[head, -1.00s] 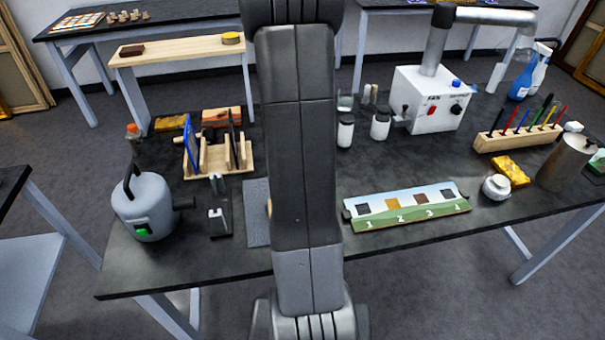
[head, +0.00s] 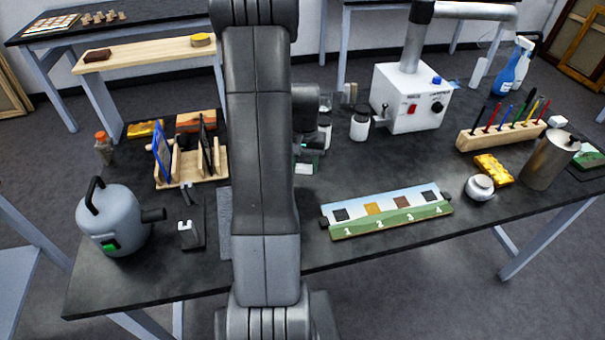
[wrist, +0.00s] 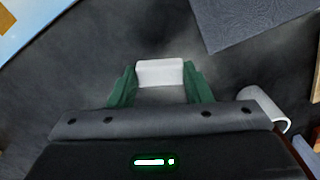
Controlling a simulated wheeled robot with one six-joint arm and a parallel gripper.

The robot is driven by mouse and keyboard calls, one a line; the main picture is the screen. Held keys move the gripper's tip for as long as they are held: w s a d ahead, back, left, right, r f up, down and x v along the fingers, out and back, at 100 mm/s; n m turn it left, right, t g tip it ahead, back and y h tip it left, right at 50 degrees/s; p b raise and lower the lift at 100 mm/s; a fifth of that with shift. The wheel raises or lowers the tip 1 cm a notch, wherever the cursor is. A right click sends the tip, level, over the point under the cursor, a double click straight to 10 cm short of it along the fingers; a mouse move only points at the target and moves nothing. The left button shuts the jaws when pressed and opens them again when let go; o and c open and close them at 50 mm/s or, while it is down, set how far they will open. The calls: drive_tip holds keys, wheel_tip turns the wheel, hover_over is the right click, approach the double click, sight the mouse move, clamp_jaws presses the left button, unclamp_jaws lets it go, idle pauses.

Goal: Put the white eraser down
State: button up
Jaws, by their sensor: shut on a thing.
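The white eraser (wrist: 160,72) is a small white block in the wrist view. My gripper (wrist: 160,82) has its two green fingers shut on the eraser's ends. The dark worktop lies beneath; the gap between eraser and worktop is hard to judge. In the head view my gripper (head: 306,165) shows partly beside my arm, over the worktop (head: 300,205) near the small jars.
A numbered board (head: 388,214) lies right of my arm. A grey mat (wrist: 255,18) lies partly behind my arm in the head view. A grey kettle-like vessel (head: 112,218) stands left.

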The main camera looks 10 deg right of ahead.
sight(304, 183)
drive_tip(key=shift+f+p, duration=0.3)
drive_tip(key=shift+f, duration=1.9)
drive_tip(key=shift+f, duration=0.1)
drive_tip(key=o, duration=1)
drive_tip(key=shift+c, duration=0.2)
wheel_tip(304, 183, up, 12)
drive_tip(key=shift+r+b, duration=0.15)
drive_tip(key=shift+b, duration=0.5)
